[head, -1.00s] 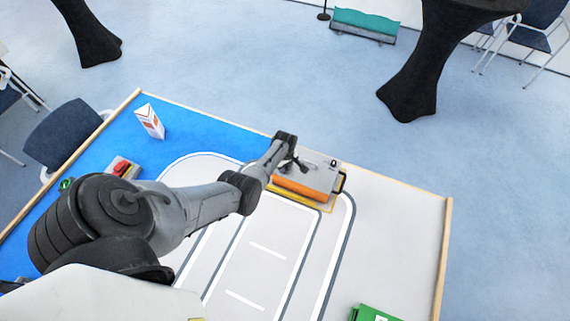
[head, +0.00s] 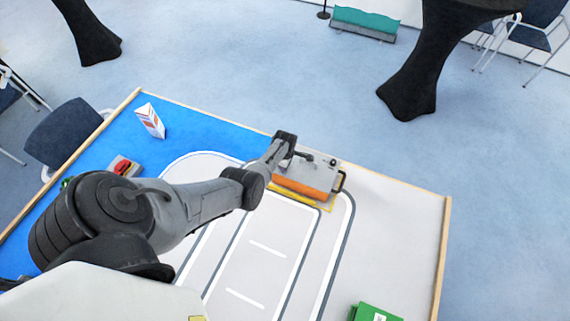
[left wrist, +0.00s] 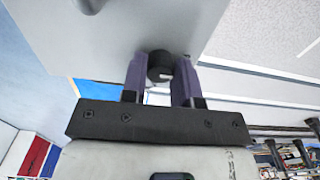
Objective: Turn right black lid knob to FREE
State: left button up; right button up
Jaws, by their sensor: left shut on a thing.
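A box with a light grey lid (head: 322,172) and an orange front (head: 300,190) sits on the table in the head view. My left gripper (left wrist: 160,75) has its two fingers on either side of a round black knob (left wrist: 159,62) on the grey surface in the left wrist view. It is shut on that knob, which shows a small white mark. A second dark round part (left wrist: 88,5) is cut off at the upper edge. In the head view the gripper (head: 301,155) is over the lid's far left part. The knob's labels cannot be read.
The table has a wooden rim (head: 447,250) and a printed road. A white carton (head: 150,121) and a grey block with a red part (head: 123,167) stand at the left. A green box (head: 373,313) lies near the front right.

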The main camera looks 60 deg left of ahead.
dwell(0.3)
pick_arm(q)
jog(key=o, duration=0.9)
jog(key=shift+o, duration=0.2)
jog(key=shift+r+p, duration=0.4)
jog(key=shift+r, duration=0.2)
notch_tip(320, 180, up, 12)
jog(key=p, duration=0.2)
jog(key=shift+r+p, duration=0.25)
jog(key=shift+p, duration=0.15)
